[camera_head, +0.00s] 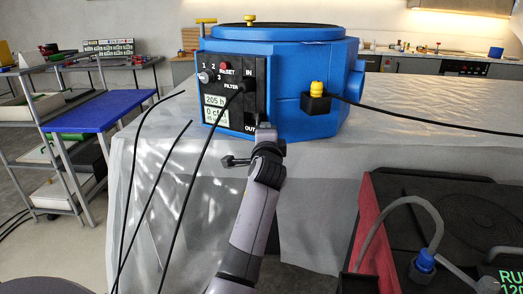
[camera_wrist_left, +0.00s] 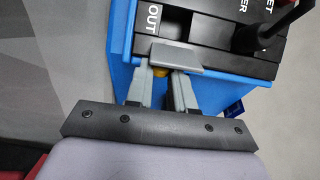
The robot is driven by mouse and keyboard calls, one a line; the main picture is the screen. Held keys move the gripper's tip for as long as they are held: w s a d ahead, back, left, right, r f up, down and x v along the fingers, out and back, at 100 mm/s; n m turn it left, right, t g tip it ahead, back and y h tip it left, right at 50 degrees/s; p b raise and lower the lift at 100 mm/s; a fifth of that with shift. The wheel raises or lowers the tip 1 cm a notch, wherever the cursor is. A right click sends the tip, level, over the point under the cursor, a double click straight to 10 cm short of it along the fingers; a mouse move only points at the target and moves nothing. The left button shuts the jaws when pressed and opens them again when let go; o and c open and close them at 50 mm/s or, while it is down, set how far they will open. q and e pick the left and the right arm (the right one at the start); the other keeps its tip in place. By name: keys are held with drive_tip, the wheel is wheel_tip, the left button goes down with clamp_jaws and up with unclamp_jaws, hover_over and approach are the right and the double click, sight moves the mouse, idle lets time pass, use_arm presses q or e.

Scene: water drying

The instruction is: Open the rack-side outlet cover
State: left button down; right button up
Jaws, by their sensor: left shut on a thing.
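A blue machine (camera_head: 300,85) stands on the covered table, with a black control panel (camera_head: 258,100) on its front marked IN and OUT. A grey flat tab (camera_wrist_left: 178,57), which looks like the outlet cover, lies just beside the OUT label in the left wrist view. My left gripper (camera_wrist_left: 162,78) has its fingertips at the edge of this tab and is shut on it; a bit of yellow-orange shows between the fingers. In the head view my left gripper (camera_head: 268,134) reaches up to the OUT end of the panel and hides the cover. My right gripper is not in view.
A yellow plug (camera_head: 318,90) with a cable sits on the machine's right side. A dark case (camera_head: 450,205) with a hose is at lower right. A blue-topped rack (camera_head: 100,110) stands at left.

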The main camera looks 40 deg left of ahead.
use_arm(q)
drive_tip(key=shift+w+d+f+n+g+y+b, duration=0.15)
drive_tip(key=shift+w+n+g+y+b, duration=0.25)
drive_tip(key=shift+n+g+y+b, duration=0.85)
drive_tip(key=shift+w+d+r+n+g+y+b, duration=0.15)
drive_tip(key=shift+w+n+g+y+b, duration=0.55)
drive_tip(key=shift+b, duration=0.95)
drive_tip(key=shift+w+d+f+n+g+y+b, duration=0.1)
drive_tip(key=shift+w+d+n+g+y+b, duration=0.1)
drive_tip(key=shift+n+g+y+b, duration=0.85)
drive_tip(key=shift+g+b, duration=0.5)
drive_tip(key=shift+g, duration=0.1)
drive_tip(key=c, duration=1)
unclamp_jaws()
drive_tip(key=shift+d, duration=0.1)
drive_tip(key=v, duration=0.7)
